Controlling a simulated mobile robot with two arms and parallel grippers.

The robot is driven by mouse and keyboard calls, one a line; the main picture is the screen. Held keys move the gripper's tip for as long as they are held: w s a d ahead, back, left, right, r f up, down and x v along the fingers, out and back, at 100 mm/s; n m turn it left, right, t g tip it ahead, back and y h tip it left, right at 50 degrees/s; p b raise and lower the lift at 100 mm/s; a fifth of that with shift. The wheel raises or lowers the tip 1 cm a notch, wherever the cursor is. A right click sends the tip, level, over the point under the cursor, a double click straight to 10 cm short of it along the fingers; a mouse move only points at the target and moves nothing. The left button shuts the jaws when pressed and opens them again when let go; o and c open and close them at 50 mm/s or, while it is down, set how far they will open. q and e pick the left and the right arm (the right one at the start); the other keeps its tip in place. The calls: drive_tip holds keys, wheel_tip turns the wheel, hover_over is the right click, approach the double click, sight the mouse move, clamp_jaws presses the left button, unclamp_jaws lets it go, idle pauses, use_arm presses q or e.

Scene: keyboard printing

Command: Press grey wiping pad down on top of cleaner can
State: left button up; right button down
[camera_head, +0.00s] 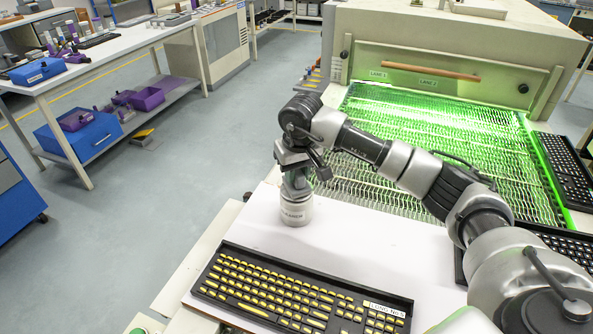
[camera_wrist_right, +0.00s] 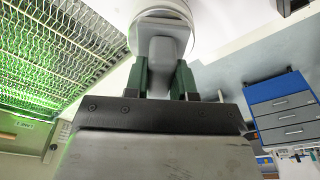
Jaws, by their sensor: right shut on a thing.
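The white cleaner can (camera_head: 296,212) stands upright on the white table top, behind the keyboard's left half. It also shows at the top of the right wrist view (camera_wrist_right: 161,7). My right gripper (camera_head: 297,180) points down right above the can. In the right wrist view its dark green fingers (camera_wrist_right: 161,72) are shut on the grey wiping pad (camera_wrist_right: 162,48), one on each side. The pad's far end is at the can's top; I cannot tell how firmly they touch. My left gripper is not in view.
A black keyboard with yellow keys (camera_head: 300,288) lies in front of the can. A green-lit mesh conveyor (camera_head: 440,140) runs behind into a beige machine (camera_head: 450,40). More black keyboards (camera_head: 565,170) lie at the right. White table surface (camera_head: 375,240) is clear right of the can.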

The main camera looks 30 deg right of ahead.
idle(0.3)
drive_tip(key=shift+r+p, duration=1.95)
drive_tip(key=shift+r, duration=1.6)
drive_tip(key=shift+d, duration=0.1)
